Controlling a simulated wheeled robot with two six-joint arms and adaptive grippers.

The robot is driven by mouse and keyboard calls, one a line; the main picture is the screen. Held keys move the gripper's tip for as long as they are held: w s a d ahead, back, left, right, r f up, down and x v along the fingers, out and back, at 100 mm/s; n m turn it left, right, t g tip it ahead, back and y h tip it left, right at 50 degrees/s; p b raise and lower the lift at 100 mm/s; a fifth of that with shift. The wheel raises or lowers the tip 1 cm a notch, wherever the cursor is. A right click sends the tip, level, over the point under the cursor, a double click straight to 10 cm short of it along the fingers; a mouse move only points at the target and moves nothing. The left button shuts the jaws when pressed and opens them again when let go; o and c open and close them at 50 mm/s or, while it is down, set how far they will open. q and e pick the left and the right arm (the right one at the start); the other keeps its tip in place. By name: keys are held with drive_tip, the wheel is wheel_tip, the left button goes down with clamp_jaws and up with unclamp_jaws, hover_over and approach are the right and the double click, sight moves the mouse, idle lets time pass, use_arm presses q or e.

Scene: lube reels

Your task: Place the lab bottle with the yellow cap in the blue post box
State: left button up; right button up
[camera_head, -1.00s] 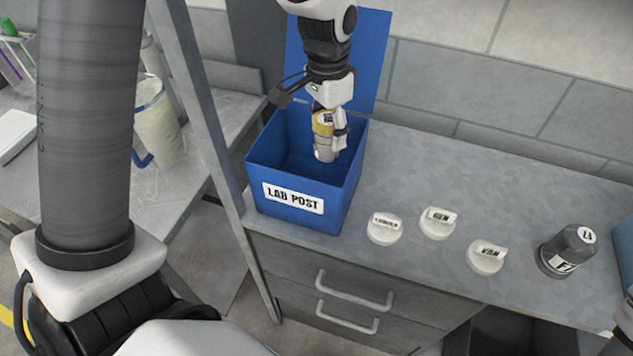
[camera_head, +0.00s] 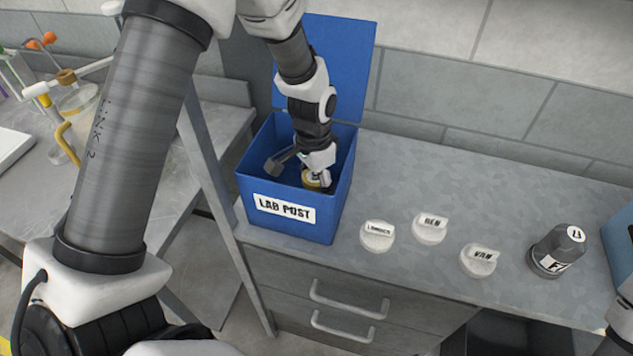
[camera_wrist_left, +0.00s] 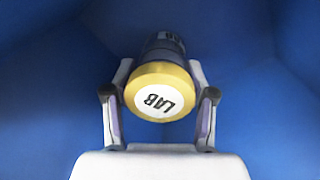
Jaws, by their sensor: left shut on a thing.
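The blue post box (camera_head: 346,200), labelled "LAB POST", stands on the counter with its lid raised at the back. My left gripper (camera_head: 318,178) is down inside the box opening and shut on the lab bottle. The bottle's yellow cap (camera_head: 311,183) shows just below the rim; the front wall hides the lower part. I cannot tell whether the bottle touches the box floor.
Several white labelled discs, among them one marked "VAN" (camera_head: 478,260), lie right of the box. A dark grey bottle (camera_head: 551,250) stands farther right, near another blue container (camera_head: 620,235). A metal post (camera_head: 225,215) rises left of the box. Glassware stands on the left bench.

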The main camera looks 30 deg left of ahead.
use_arm(q)
drive_tip(key=o, duration=1.2)
drive_tip(key=shift+s, duration=0.1)
drive_tip(key=r, duration=0.4)
drive_tip(key=r+b, duration=0.1)
drive_tip(key=r, duration=0.7)
drive_tip(key=shift+w+a+r+b, duration=0.1)
drive_tip(key=shift+w+a+b, duration=0.1)
drive_tip(key=shift+a+b, duration=0.15)
